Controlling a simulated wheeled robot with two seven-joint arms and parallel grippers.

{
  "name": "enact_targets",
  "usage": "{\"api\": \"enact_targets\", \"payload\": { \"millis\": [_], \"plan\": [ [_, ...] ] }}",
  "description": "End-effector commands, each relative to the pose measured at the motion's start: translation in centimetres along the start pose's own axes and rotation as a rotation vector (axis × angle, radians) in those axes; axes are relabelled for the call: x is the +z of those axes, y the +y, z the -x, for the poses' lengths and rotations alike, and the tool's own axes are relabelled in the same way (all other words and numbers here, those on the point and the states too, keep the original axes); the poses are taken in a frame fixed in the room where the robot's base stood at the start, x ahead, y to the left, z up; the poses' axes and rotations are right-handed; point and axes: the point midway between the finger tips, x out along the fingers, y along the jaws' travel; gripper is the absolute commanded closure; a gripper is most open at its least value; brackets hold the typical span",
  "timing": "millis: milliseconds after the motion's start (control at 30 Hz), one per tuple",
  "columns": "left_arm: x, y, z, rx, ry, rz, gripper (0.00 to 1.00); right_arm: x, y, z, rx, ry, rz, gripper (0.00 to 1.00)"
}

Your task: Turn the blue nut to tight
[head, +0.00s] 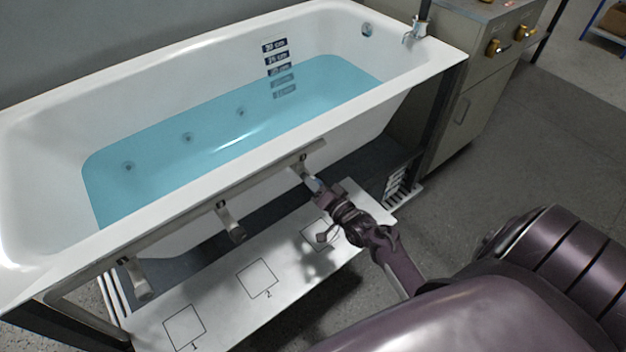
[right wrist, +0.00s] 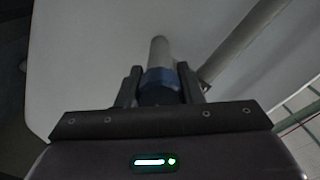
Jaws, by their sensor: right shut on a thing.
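The blue nut (right wrist: 160,80) shows in the right wrist view, at the near end of a grey pipe (right wrist: 159,50). My right gripper (right wrist: 158,84) is shut on the nut, with a dark finger on each side of it. In the head view my right gripper (head: 322,192) is at the rightmost pipe stub (head: 304,170) under the tub's front rim. Only a small bit of blue shows there, and the fingers hide most of the nut. How tight the nut is cannot be seen. My left gripper is not in view.
The white bathtub (head: 230,165) holds blue water (head: 215,135). Two more pipe stubs (head: 232,222) (head: 138,280) hang along its front. Below lies a white board (head: 220,290) with marked squares. A grey cabinet (head: 480,90) stands at the right. The floor at right is clear.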

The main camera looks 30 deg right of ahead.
Motion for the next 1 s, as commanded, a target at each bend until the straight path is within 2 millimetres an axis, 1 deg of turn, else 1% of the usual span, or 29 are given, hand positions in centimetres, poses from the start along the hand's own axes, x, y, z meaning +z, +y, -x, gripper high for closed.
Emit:
{"api": "enact_targets", "payload": {
  "millis": [467,500,633,867,1000],
  "plan": [
    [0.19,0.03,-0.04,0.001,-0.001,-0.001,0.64,-0.02,-0.01,-0.03,0.0,0.001,-0.013,0.89],
    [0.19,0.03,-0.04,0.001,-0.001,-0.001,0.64,-0.02,-0.01,-0.04,0.0,0.001,-0.013,0.61],
    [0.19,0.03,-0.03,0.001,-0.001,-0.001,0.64,-0.02,-0.01,-0.03,0.0,0.001,-0.012,0.45],
    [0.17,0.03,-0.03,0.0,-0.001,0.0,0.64,-0.02,0.0,-0.01,0.0,0.0,-0.011,0.45],
    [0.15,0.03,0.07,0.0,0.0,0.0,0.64,0.0,0.02,0.74,0.001,0.0,-0.011,0.45]
  ]
}}
